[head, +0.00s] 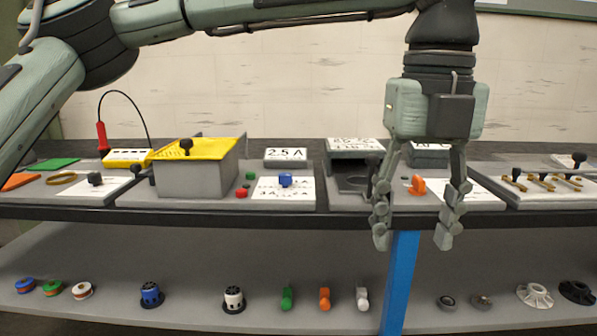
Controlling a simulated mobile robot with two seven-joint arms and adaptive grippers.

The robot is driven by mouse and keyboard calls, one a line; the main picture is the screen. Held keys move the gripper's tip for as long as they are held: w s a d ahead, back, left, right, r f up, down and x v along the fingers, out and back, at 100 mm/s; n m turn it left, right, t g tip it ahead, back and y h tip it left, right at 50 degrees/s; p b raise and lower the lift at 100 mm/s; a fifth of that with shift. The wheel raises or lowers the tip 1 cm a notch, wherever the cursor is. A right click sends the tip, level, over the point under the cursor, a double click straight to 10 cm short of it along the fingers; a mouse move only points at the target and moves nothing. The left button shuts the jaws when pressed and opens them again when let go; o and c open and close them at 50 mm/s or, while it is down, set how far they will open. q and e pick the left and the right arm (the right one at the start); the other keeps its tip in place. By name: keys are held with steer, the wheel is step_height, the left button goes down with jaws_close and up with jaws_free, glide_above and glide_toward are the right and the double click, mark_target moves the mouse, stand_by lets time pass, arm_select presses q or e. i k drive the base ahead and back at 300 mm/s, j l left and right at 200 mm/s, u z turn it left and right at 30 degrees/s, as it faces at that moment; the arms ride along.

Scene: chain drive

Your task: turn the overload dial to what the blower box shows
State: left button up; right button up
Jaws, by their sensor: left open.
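A blue knob (285,181) sits on a white plate (300,192) with printed amp marks, only partly legible; which mark it points to is too small to tell. Behind it stands a sign (286,153) reading "2.5 A". A grey box with a white lettered top (355,144) stands farther right; its lettering is not clearly legible, and I cannot tell for sure which box is the blower box. My left gripper (412,236) is open and empty, pointing down in front of the bench edge. An orange knob (418,187) shows between its fingers, apparently behind them. My right gripper is not in view.
A grey box with a yellow lid (200,148) and black knob stands left of the blue knob. Red (241,193) and green (249,176) buttons sit beside the white plate. Brass levers (541,180) are at right. The lower shelf (190,260) holds several small parts.

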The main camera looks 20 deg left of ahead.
mark_target(285, 179)
steer(key=i+j, duration=0.75)
steer(key=j, duration=0.25)
steer(key=i+j, duration=0.4)
